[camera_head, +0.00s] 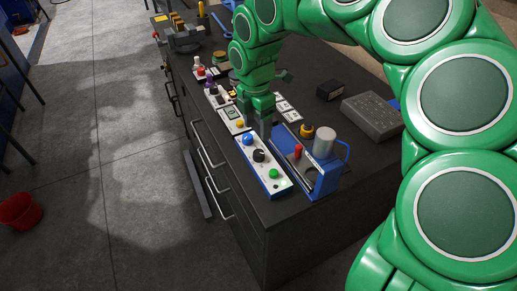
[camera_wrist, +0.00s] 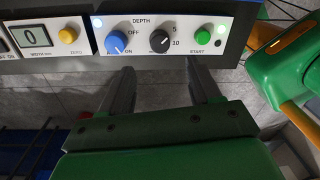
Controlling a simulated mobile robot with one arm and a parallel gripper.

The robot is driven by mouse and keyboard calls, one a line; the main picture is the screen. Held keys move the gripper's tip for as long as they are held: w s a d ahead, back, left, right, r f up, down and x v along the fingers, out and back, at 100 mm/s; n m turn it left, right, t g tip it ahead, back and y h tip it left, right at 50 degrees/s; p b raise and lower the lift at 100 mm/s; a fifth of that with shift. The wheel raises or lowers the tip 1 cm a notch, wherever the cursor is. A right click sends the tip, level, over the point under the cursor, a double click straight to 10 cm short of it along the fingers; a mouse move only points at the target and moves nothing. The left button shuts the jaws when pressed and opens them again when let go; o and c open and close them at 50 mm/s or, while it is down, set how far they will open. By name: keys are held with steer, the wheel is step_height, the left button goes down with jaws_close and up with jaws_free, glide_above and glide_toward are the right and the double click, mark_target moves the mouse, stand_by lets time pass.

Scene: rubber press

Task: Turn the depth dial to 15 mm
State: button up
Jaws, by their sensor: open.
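In the head view the dial (camera_head: 259,155) sits between a blue knob (camera_head: 248,139) and a green button (camera_head: 273,173). My gripper (camera_wrist: 166,72) is open and empty, its two fingers apart. The dial lies beyond the gap between the fingertips, with no contact visible.
A blue press (camera_head: 324,146) with a grey cylinder stands right of the panel. A panel with a 0 display (camera_wrist: 32,38) and yellow button (camera_wrist: 68,35) adjoins on the left. A grey block (camera_head: 372,117) and black box (camera_head: 329,90) lie on the bench.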

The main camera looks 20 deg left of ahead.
mark_target(259, 152)
steer(key=f, duration=0.9)
steer(key=shift+s+d+f, duration=0.15)
steer(key=shift+d+f, duration=0.1)
steer(key=shift+f, duration=0.05)
steer(key=c, duration=1)
steer(key=shift+c, duration=0.2)
